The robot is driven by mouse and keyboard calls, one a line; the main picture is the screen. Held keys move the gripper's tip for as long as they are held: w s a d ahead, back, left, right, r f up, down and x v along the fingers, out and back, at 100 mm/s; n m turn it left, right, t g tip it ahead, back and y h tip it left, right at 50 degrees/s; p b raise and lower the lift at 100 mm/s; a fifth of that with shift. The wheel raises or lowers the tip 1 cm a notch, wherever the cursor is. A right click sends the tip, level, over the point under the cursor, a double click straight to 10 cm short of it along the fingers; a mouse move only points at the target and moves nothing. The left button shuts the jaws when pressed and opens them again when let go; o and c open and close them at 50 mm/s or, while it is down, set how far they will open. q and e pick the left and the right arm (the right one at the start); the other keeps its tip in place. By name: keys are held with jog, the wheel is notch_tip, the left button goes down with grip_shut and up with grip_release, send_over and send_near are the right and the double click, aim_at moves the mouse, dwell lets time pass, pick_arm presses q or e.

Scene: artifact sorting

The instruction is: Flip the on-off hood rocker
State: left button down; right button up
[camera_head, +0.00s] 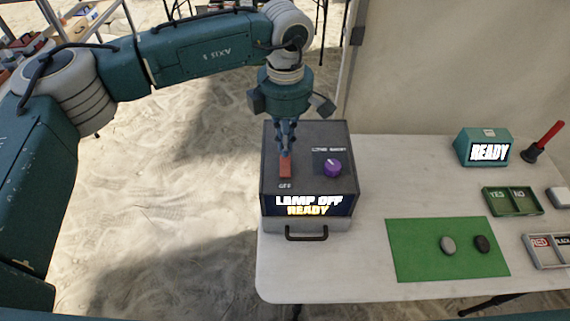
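The hood (307,180) is a dark box with a grey base at the left end of the white table. Its front display (308,204) reads "LAMP OFF" and "READY". A red rocker (286,167) sits on its top at the left, above an "OFF" label. My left gripper (287,143) points down right over the rocker, its fingers close together and seemingly empty. I cannot tell whether the fingertips touch the rocker; they hide its far end. My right gripper is out of view.
A purple knob (332,168) is on the hood's top, right of the rocker. A handle (306,233) sticks out in front. Rightward are a green mat (420,262) with two stones, a green tray (490,205), a teal "READY" box (482,148) and a red-handled tool (549,136).

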pick_arm(q)
jog(key=shift+f+b, duration=1.1)
jog(key=shift+f, duration=0.2)
dwell(0.4)
jog(key=shift+r, duration=0.2)
jog(key=shift+r+p, duration=1.5)
jog(key=shift+r, duration=1.9)
